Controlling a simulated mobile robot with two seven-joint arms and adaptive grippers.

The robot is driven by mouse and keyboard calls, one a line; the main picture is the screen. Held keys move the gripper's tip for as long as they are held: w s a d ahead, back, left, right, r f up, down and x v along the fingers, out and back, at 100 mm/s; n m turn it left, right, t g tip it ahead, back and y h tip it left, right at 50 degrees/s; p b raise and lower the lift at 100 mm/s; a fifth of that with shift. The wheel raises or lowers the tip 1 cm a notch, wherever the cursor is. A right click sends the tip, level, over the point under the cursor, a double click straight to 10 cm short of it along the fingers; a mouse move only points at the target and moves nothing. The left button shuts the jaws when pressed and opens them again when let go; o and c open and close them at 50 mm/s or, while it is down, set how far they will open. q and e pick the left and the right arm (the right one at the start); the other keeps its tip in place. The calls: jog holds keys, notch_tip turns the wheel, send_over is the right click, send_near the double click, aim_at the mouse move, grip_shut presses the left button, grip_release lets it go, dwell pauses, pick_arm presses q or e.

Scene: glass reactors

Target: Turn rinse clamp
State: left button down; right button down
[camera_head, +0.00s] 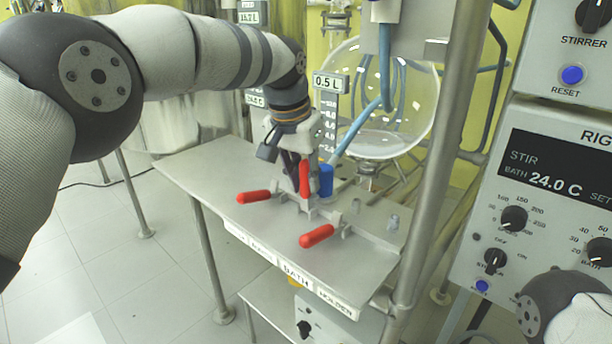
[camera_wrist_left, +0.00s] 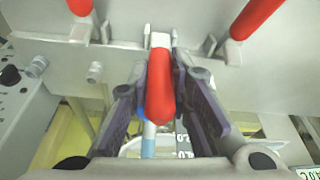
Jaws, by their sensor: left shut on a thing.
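Three red-handled clamps sit on the grey bench plate (camera_head: 215,165). The middle red handle (camera_head: 305,178) stands upright, and my left gripper (camera_head: 298,172) is at it, shut on it. In the left wrist view this handle (camera_wrist_left: 160,85) lies between the two dark fingers of the gripper (camera_wrist_left: 170,78). The left red handle (camera_head: 253,197) and the right red handle (camera_head: 317,236) lie low, pointing outward to the left; they also show at the top of the wrist view. I cannot read clearly which clamp bears the rinse label. My right gripper is out of view.
A blue cap and hose (camera_head: 326,180) stand just right of the gripped handle. A round glass vessel (camera_head: 395,115) is behind, and a metal post (camera_head: 440,150) rises to the right. A control panel (camera_head: 545,200) fills the right side. The plate's left part is bare.

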pick_arm(q)
jog(key=c, duration=1.5)
grip_release()
jog(key=shift+o, duration=0.2)
jog(key=v, duration=1.2)
jog(key=shift+s+d+f, duration=0.1)
